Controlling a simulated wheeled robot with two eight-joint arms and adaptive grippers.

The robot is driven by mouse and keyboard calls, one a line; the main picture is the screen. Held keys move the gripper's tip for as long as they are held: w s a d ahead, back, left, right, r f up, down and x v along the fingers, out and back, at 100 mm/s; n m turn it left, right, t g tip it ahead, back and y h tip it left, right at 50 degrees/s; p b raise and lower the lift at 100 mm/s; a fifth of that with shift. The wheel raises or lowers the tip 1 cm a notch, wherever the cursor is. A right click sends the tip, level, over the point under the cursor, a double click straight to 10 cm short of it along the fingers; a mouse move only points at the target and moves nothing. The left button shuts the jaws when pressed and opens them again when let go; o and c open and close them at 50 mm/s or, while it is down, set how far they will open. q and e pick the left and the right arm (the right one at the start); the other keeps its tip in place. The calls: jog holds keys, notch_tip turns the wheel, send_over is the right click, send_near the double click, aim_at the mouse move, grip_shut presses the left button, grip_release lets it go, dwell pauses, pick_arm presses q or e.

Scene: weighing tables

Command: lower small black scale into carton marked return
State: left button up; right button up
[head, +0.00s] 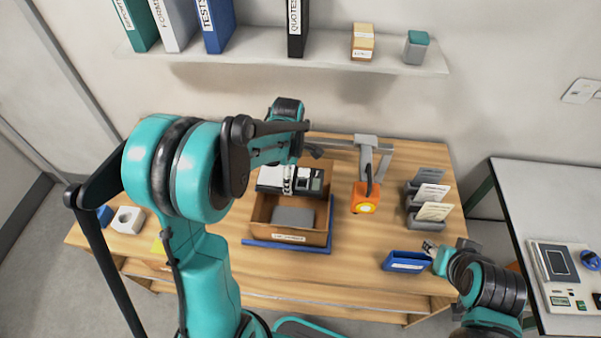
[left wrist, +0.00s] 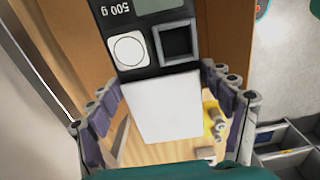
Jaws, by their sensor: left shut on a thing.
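The small black scale (head: 310,181), with a white plate, is in my left gripper (head: 289,182) over the back part of an open brown carton (head: 322,238). In the left wrist view the scale (left wrist: 190,58) shows a "500 g" mark, a round white button and a dark square, with the finger pads of my left gripper (left wrist: 165,110) on either side of its white plate. The carton's front label is too small to read. A grey block (head: 293,217) lies inside its front part. My right gripper (head: 431,249) is beside a blue tray (head: 407,261); its jaws are too small to judge.
The carton stands on a blue mat (head: 262,243). An orange device (head: 364,199) stands close to its right, under a grey stand (head: 367,141). A card rack (head: 428,204) is further right. A white block (head: 128,220) sits at the left. Bare wood lies in front.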

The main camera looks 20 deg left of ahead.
pick_arm(q)
jog(key=shift+d, duration=0.15)
jog(key=shift+f, duration=0.25)
jog(key=shift+f+b, duration=0.35)
jog(key=shift+b, duration=0.15)
notch_tip(320, 180, down, 18)
jog(key=b, duration=1.4)
jog(key=shift+f, duration=0.15)
jog(key=shift+f+b, duration=0.9)
jog(key=shift+f, duration=0.05)
jog(key=shift+f+b, duration=0.3)
jog(key=o, duration=1.4)
jog(key=shift+o, duration=0.2)
jog(key=shift+r, duration=0.1)
